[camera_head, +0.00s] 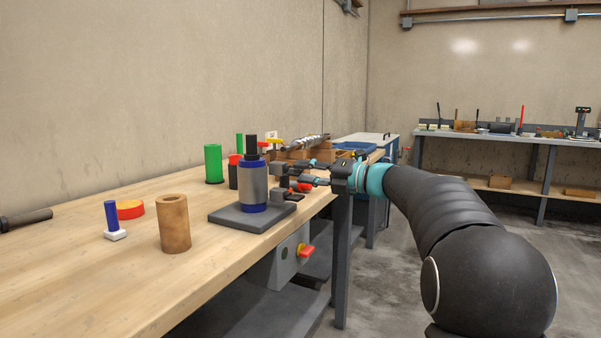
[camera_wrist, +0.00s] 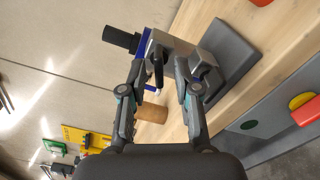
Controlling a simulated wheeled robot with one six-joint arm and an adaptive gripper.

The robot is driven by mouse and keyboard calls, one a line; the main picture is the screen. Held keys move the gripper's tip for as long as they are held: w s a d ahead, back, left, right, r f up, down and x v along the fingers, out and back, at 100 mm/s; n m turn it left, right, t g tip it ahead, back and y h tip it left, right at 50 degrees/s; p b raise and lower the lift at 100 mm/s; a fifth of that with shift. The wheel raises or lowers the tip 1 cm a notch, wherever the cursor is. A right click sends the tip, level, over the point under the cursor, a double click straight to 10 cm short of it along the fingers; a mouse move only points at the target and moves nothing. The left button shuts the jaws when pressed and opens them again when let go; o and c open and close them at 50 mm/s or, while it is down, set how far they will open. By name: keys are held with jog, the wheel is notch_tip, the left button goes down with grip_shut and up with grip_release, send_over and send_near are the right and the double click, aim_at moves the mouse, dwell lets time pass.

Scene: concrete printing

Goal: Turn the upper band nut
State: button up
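A silver cylinder (camera_head: 253,184) with blue bands and a black top stands upright on a grey base plate (camera_head: 225,219). In the wrist view the cylinder's black top (camera_wrist: 121,39) and a blue band (camera_wrist: 143,43) lie left of the fingers, and the base plate (camera_wrist: 235,55) lies to the right. My gripper (camera_head: 292,178) is at the cylinder's right side. In the wrist view my gripper (camera_wrist: 170,67) has its fingers apart, with the cylinder beyond them. A grey block (camera_wrist: 203,66) sits beside the right finger. The upper band nut is not clearly visible; the fingers hide that area.
A red switch (camera_head: 306,251) is on a grey box below the bench edge. The bench's front left is clear.

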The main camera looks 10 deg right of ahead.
aim_at(302, 171)
jog(key=shift+a, duration=0.15)
jog(key=shift+v, duration=2.3)
